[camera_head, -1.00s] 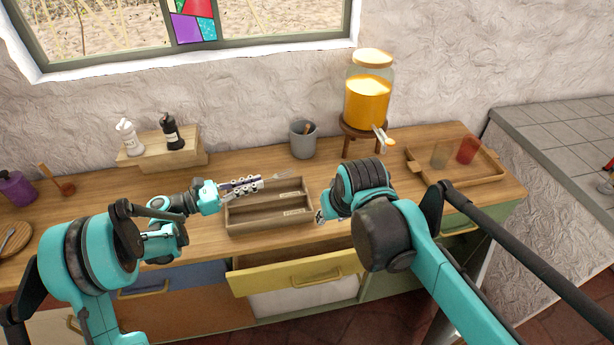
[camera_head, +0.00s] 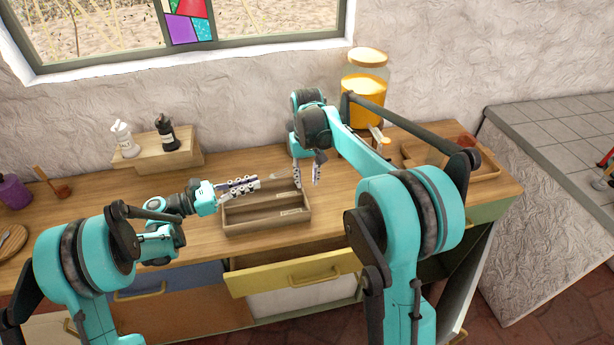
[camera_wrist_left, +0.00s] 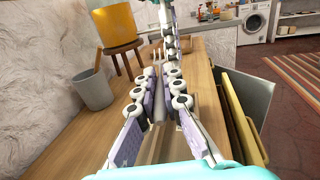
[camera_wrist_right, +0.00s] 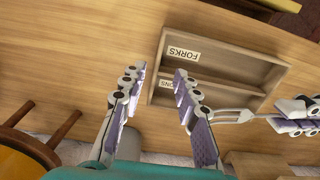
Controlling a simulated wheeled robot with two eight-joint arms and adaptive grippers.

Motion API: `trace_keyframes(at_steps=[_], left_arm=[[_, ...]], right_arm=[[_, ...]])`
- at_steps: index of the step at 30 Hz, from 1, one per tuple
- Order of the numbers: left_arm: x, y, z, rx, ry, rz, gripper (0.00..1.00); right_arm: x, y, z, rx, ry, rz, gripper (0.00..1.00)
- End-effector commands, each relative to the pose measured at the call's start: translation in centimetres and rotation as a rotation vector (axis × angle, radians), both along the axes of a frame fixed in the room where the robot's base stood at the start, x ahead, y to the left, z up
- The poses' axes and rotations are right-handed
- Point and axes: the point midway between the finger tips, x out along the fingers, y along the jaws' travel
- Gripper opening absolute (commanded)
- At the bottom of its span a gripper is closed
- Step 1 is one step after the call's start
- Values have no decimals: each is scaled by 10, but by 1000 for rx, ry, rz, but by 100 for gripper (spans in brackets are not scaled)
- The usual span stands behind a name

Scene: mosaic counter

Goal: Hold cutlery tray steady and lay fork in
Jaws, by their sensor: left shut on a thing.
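The wooden cutlery tray (camera_head: 266,231) lies on the counter and has long compartments. My left gripper (camera_head: 240,187) is shut on the fork at the tray's back left. The fork's tines (camera_head: 277,176) point right, near the tray's back edge; the fork also shows in the right wrist view (camera_wrist_right: 225,115). My right gripper (camera_head: 306,181) is open and empty, fingers pointing down by the tray's back right corner.
A yellow drawer (camera_head: 290,274) stands open below the tray. A juice dispenser (camera_head: 366,82) stands behind my right arm. A grey cup (camera_wrist_left: 95,90) is near the wall. A wooden riser (camera_head: 157,158) with two bottles is at back left. Counter left of the tray is partly clear.

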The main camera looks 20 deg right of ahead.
Motion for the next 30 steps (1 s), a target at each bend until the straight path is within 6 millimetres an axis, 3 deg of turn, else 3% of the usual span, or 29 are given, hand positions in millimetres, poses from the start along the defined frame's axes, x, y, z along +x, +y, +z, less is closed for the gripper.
trace_keyframes(at_steps=[18,30], left_arm=[[0,0,0,0,0,0,0],[0,0,0,0,0,0,0]], right_arm=[[0,0,-102,0,0,0,31],[0,0,-116,0,0,0,31]])
